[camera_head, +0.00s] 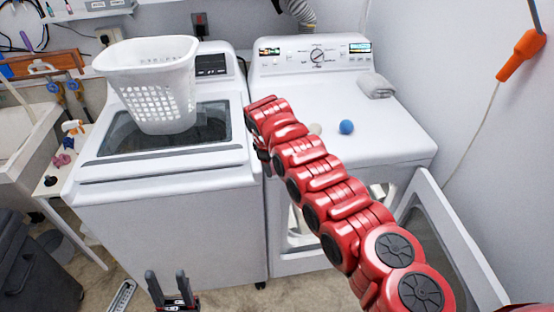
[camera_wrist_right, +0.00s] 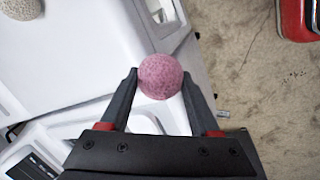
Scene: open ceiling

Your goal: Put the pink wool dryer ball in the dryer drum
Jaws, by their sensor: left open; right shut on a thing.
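The pink wool dryer ball (camera_wrist_right: 162,82) is held between the fingertips of my right gripper (camera_wrist_right: 160,74) in the right wrist view. In the head view the ball is hidden, and my right gripper is mostly hidden behind the red right arm near the gap between the two machines. The dryer (camera_head: 400,145) is the right machine; its front door (camera_head: 448,245) stands open to the right. The drum opening (camera_head: 303,222) shows partly behind my arm. My left gripper (camera_head: 168,278) is open and empty at the bottom, in front of the washer.
A blue ball (camera_head: 346,127), a beige ball (camera_head: 315,129) and a folded grey towel (camera_head: 375,87) lie on the dryer top. A white basket (camera_head: 150,75) stands on the washer (camera_head: 160,225) at left. A sink (camera_head: 20,140) is at far left.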

